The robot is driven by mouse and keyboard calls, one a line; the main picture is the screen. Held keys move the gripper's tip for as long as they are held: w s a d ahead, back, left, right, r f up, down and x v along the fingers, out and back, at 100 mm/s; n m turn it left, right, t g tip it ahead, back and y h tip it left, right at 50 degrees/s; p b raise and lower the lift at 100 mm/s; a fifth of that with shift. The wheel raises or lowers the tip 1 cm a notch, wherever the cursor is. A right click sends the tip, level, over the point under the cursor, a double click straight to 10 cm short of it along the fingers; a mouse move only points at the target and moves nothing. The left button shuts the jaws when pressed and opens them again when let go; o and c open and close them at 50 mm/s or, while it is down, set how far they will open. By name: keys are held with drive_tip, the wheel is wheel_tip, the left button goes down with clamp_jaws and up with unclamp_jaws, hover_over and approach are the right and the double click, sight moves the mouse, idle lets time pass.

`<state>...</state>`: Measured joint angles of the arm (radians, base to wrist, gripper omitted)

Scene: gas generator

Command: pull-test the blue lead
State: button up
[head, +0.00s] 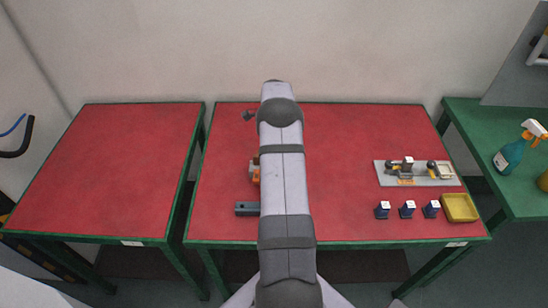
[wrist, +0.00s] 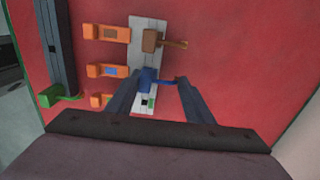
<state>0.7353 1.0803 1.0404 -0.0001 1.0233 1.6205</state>
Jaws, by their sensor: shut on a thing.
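In the wrist view a pale terminal strip (wrist: 143,112) lies on the red table top. The blue lead (wrist: 149,78) sits at the strip's middle, its thin end pointing right. My gripper (wrist: 158,80) has one finger on each side of the blue lead and is shut on it. A brown lead (wrist: 152,40) sits on the strip above it. Orange levers stand left of the strip, one with a blue window (wrist: 108,71). In the head view my arm hides the gripper and most of the strip; only some orange (head: 254,174) shows.
A dark bar (wrist: 58,50) with a green lead (wrist: 47,97) lies left in the wrist view. On the right of the table are a grey fixture plate (head: 380,175), several small dark blocks (head: 407,210) and a yellow tray (head: 461,218). The left table (head: 120,165) is bare.

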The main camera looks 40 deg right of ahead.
drive_tip(key=shift+w+r, duration=0.1)
drive_tip(key=shift+r, duration=0.15)
drive_tip(key=o, duration=1.2)
drive_tip(key=shift+f, duration=0.1)
drive_tip(key=shift+r+p, duration=2.25)
drive_tip(key=shift+r, duration=1.25)
